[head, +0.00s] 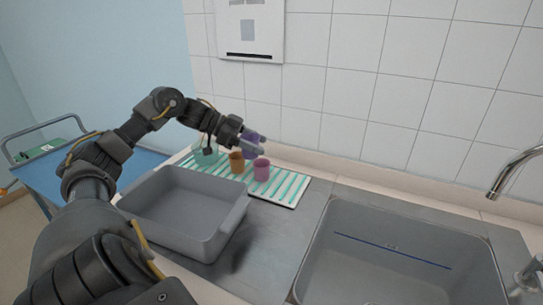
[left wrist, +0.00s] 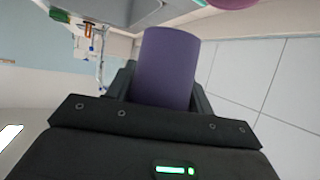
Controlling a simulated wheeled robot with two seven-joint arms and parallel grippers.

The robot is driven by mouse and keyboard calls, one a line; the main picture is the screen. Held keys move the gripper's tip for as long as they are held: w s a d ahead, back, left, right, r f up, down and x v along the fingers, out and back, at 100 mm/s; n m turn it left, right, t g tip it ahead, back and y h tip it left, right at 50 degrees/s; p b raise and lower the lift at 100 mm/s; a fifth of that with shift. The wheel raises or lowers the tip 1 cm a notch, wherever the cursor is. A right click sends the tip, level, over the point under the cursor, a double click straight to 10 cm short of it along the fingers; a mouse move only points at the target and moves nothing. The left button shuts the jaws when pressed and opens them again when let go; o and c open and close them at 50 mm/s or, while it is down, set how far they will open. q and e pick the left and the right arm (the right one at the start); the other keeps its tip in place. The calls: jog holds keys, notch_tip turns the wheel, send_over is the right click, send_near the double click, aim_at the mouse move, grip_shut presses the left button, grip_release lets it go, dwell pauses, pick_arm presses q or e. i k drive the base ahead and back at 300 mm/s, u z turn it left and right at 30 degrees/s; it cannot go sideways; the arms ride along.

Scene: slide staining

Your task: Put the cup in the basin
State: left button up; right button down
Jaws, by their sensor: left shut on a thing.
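My left gripper (head: 256,146) is over the back of the striped drying mat, shut on a purple cup (head: 251,135). In the left wrist view the purple cup (left wrist: 166,68) sits between the jaws and fills the middle. An orange-brown cup (head: 237,162) and a pink cup (head: 261,170) stand on the mat in front of it. A pale green cup (head: 204,149) is partly hidden behind my arm. The grey basin (head: 157,216), a rectangular tub, is on the counter nearer to me and looks empty. My right gripper is out of view.
The green-and-white striped mat (head: 292,187) lies along the tiled wall. A grey sink (head: 390,268) with a metal tap (head: 513,166) is on the right. A blue trolley (head: 40,175) stands at left. Bare counter lies between basin and sink.

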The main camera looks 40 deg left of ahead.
aim_at(182, 226)
jog(key=k, duration=1)
